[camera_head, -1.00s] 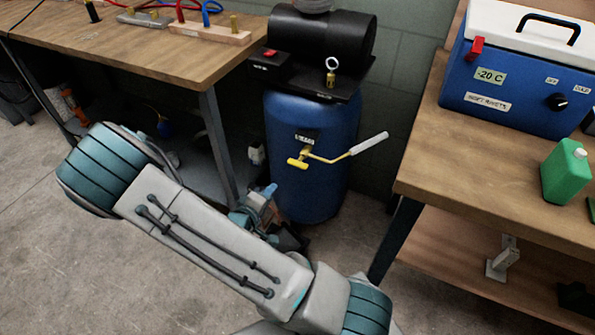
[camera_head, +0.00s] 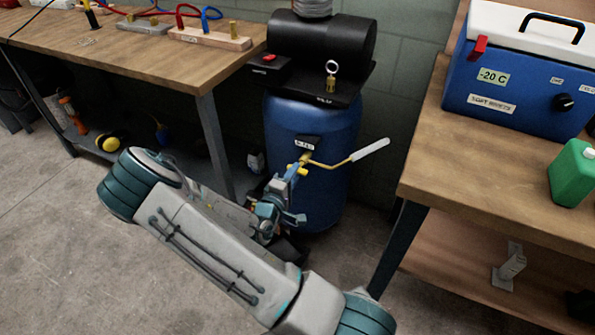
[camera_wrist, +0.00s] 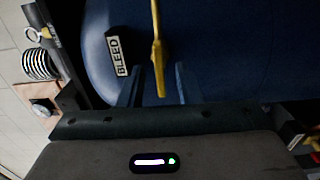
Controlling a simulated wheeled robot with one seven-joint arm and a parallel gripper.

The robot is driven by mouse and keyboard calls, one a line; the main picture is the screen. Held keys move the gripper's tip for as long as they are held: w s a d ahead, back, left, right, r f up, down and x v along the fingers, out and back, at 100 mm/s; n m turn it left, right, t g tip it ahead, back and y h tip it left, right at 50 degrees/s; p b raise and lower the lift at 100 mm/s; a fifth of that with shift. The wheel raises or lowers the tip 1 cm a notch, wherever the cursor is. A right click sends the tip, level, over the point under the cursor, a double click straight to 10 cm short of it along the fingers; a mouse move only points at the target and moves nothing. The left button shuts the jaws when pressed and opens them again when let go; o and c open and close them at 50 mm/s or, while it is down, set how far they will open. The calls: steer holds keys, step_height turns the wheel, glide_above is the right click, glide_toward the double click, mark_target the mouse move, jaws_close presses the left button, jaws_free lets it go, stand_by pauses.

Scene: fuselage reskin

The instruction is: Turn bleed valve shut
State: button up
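The yellow bleed valve (camera_head: 304,160) is on the front of a blue tank (camera_head: 330,135), below a small label. A bent yellow rod with a white grip (camera_head: 370,150) reaches out from it to the right. My gripper (camera_head: 292,174) is at the valve's yellow crosspiece, partly hiding it. In the wrist view, the yellow valve piece (camera_wrist: 158,55) runs down between the two dark fingers of my gripper (camera_wrist: 160,84). The fingers are apart, with a gap visible on both sides of it. The label (camera_wrist: 118,52) there reads BLEED.
A black compressor (camera_head: 320,38) with a ring-topped brass fitting (camera_head: 332,75) sits on the tank. A wooden bench (camera_head: 150,55) stands left, and another (camera_head: 480,165) right, bearing a blue cooler (camera_head: 510,85) and a green bottle (camera_head: 572,172). Bare floor lies left of my arm.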

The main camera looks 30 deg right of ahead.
steer(key=shift+x, duration=1.3)
jaws_close()
